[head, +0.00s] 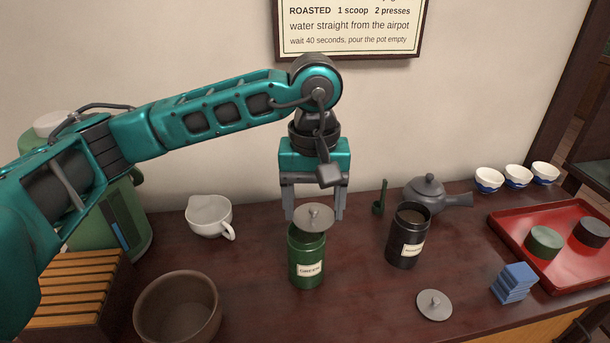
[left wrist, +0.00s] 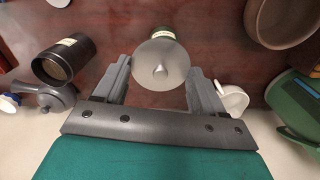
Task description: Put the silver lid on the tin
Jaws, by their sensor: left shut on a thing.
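My left gripper (head: 314,213) is shut on a round silver lid (head: 315,219) with a small knob, knob up. The lid is over the mouth of the green tin (head: 306,262), set a little to the right and back of its centre. I cannot tell whether lid and rim touch. In the left wrist view the lid (left wrist: 160,70) sits between the fingers and hides most of the tin (left wrist: 157,31). A second silver lid (head: 434,305) lies on the table. The open black tin (head: 404,240) stands to the right. My right gripper is not in view.
A grey teapot (head: 428,192) and green scoop (head: 381,195) stand behind the black tin. A red tray (head: 513,222), blue stack (head: 515,283) and cups (head: 518,176) are right. A white pitcher (head: 208,216), brown bowl (head: 177,307) and green airpot (head: 118,225) are left.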

